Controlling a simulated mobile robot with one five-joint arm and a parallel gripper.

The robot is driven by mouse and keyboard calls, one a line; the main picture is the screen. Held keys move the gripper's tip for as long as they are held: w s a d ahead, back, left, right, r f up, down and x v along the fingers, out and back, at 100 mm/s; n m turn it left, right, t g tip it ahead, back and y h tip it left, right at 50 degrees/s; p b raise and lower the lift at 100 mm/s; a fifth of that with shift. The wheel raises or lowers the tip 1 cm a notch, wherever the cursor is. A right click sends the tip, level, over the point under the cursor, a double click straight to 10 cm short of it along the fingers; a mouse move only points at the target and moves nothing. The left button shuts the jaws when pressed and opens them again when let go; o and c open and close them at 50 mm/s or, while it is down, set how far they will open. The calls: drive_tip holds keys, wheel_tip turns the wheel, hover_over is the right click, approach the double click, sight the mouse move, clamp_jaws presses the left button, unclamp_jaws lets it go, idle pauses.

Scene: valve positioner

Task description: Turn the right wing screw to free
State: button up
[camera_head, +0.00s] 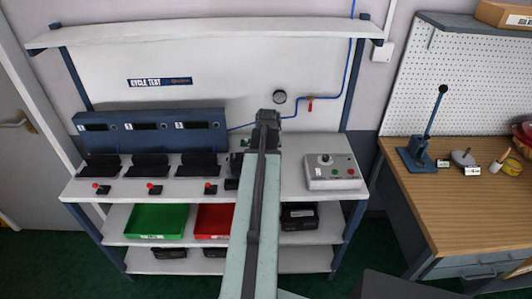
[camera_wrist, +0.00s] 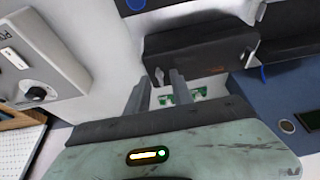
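In the wrist view, a dark box-shaped unit (camera_wrist: 200,48) lies beyond my fingers, with a green circuit board (camera_wrist: 185,96) showing at its near side. A small grey piece (camera_wrist: 158,75) on the unit's left end looks like a wing screw; a similar small part (camera_wrist: 246,55) sits at its other end. Their turned positions are too small to read. My gripper (camera_wrist: 160,88) is open, its two fingers apart with nothing between them, the small grey piece showing just beyond the gap. In the head view my arm hides most of the unit and my fingertips.
A control box (camera_head: 332,172) with a knob stands right of my arm and shows at left in the wrist view (camera_wrist: 42,60). A blue test panel (camera_head: 150,130) stands left. Green (camera_head: 157,221) and red (camera_head: 213,221) trays sit below. A lever press (camera_head: 422,150) stands on the wooden bench.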

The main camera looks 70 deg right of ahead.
drive_tip(key=p+v, duration=0.7)
drive_tip(key=shift+a+r, duration=0.15)
drive_tip(key=shift+r, duration=0.2)
